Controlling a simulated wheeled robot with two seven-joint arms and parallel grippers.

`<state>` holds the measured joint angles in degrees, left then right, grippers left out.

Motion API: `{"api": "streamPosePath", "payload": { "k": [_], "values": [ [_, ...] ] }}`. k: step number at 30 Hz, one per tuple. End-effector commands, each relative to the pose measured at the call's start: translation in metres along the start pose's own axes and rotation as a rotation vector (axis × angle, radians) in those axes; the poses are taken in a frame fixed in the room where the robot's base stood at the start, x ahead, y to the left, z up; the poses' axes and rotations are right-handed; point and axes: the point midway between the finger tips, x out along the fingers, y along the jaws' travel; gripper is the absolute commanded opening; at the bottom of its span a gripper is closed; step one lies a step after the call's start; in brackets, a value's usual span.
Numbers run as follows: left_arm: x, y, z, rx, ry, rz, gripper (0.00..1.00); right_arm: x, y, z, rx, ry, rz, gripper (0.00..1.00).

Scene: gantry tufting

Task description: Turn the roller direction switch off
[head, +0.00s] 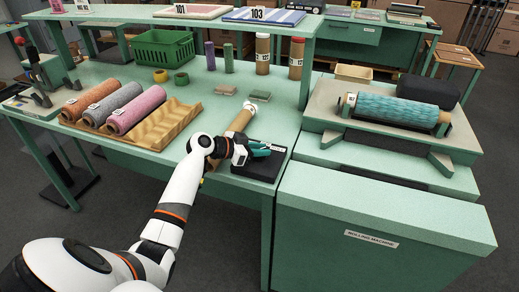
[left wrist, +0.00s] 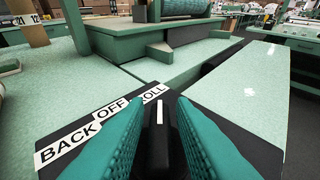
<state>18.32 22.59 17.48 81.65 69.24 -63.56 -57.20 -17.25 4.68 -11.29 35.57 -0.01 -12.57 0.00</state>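In the left wrist view the switch box (left wrist: 225,135) carries white labels BACK (left wrist: 62,143), OFF (left wrist: 110,108) and ROLL (left wrist: 150,86) in a slanted row. A black switch knob with a white line (left wrist: 159,112) stands near the ROLL end. My left gripper (head: 262,149) is over the box. Its teal fingers (left wrist: 160,125) are apart, one on each side of the knob; I cannot tell whether they touch it. My right gripper is out of view.
A tan roll (head: 240,120) lies just behind my gripper. A wavy tan rack (head: 150,125) and several coloured rolls lie left. A shelf (head: 220,22) crosses above the table.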

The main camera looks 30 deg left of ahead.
Motion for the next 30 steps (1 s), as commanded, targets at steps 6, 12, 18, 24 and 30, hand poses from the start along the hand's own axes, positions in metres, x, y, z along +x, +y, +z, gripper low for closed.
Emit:
{"api": "streamPosePath", "payload": {
  "k": [6, 12, 18, 24, 30],
  "values": [
    [0.000, 0.000, 0.000, 0.000, 0.000, 0.000, 0.00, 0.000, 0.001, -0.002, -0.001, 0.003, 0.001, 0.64],
    [-0.001, 0.000, 0.000, -0.005, 0.001, 0.015, 0.00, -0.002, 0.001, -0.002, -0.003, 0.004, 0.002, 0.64],
    [-0.002, -0.001, 0.002, -0.035, 0.001, 0.087, 0.00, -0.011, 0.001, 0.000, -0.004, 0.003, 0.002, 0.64],
    [-0.002, -0.002, 0.004, -0.091, 0.002, 0.221, 0.00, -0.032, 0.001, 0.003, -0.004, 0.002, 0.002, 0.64],
    [-0.003, -0.002, 0.008, -0.159, 0.001, 0.380, 0.00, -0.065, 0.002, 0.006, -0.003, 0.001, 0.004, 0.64]
  ]
}}
